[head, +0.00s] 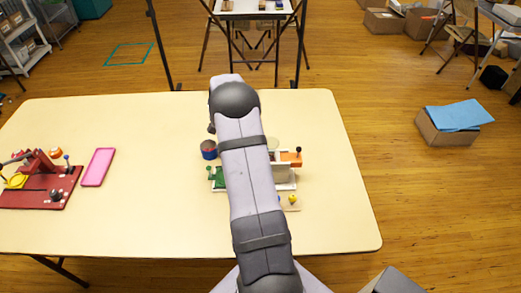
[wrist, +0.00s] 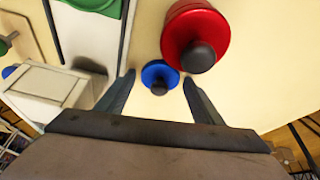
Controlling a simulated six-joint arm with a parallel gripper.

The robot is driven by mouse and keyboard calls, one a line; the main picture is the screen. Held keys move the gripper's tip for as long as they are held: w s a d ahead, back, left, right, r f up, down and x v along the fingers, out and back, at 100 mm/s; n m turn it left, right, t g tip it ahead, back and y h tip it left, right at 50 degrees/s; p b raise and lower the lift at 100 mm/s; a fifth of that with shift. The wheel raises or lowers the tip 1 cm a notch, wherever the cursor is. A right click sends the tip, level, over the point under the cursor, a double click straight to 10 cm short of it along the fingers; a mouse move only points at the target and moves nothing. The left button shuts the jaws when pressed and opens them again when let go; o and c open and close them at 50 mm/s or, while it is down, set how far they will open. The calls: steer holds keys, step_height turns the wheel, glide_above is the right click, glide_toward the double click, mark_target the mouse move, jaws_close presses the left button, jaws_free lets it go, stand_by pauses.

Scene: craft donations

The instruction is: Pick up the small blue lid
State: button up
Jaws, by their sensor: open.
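The small blue lid (wrist: 153,71) has a dark knob on top. In the wrist view it lies between and just beyond the two fingertips of my gripper (wrist: 158,80). The fingers are spread apart and nothing is held. A larger red lid (wrist: 183,27) with a dark knob sits right beside the blue lid, at its upper right. In the head view a round blue and dark red thing (head: 209,149) shows left of my arm. My arm hides my gripper's fingers there.
A white box-like part (wrist: 50,88) stands close to my left finger. In the head view a toy with a green part (head: 219,178) and an orange part (head: 291,158) is partly behind my arm. A pink tray (head: 97,167) and a red board (head: 35,190) lie left on the cream table (head: 150,225).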

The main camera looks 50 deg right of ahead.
steer(key=c, duration=0.8)
steer(key=shift+r, duration=0.15)
step_height(320, 180, up, 10)
steer(key=b, duration=0.1)
steer(key=w+a+n+t+p, duration=0.1)
steer(key=w+a+n, duration=0.1)
steer(key=n, duration=0.2)
steer(key=w+a+n+t+p, duration=0.2)
steer(key=a+n, duration=0.1)
steer(key=n, duration=0.1)
steer(key=w+a+f+n+t+p, duration=0.1)
steer(key=w+a+n+p, duration=0.1)
steer(key=a+n, duration=0.1)
steer(key=shift+w+n+t, duration=0.2)
steer(key=shift+n+t, duration=0.1)
steer(key=shift+n, duration=0.6)
steer(key=w+a+r+n+t+y+p, duration=0.2)
steer(key=n+p, duration=0.4)
steer(key=n, duration=0.5)
steer(key=shift+w+a+r+y, duration=0.3)
steer(key=shift+w+a+y, duration=0.5)
steer(key=shift+w, duration=0.45)
steer(key=shift+a, duration=0.1)
